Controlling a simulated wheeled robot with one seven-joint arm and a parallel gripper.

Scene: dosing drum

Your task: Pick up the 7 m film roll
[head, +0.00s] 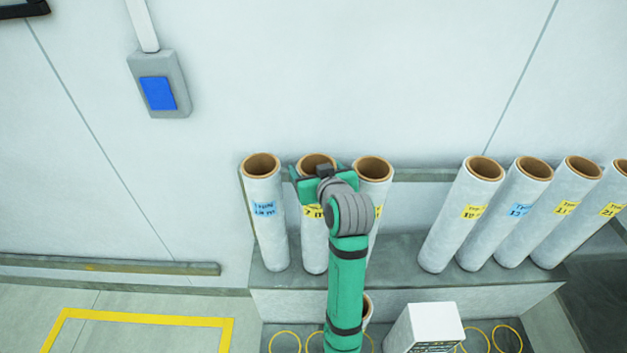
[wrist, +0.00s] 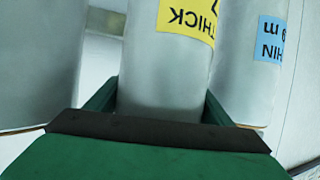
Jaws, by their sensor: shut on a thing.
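The held film roll (head: 314,245) is a grey-white tube with a brown core and a yellow label. It stands upright as the middle one of three at the left of the rack. Its label is partly hidden in the head view, where a 7 seems to show. In the wrist view this roll (wrist: 165,75) shows a yellow label reading THICK, its number cut off. My green gripper (head: 318,184) has its fingers on both sides of the roll's upper part and is shut on it. The roll's foot still appears to be at the shelf.
A blue-labelled roll (head: 264,225) stands close at left and another roll (head: 374,170) close at right, partly behind my arm. Several more rolls (head: 463,215) stand farther right on the grey shelf (head: 400,265). A white box (head: 424,325) stands below. The wall is close behind.

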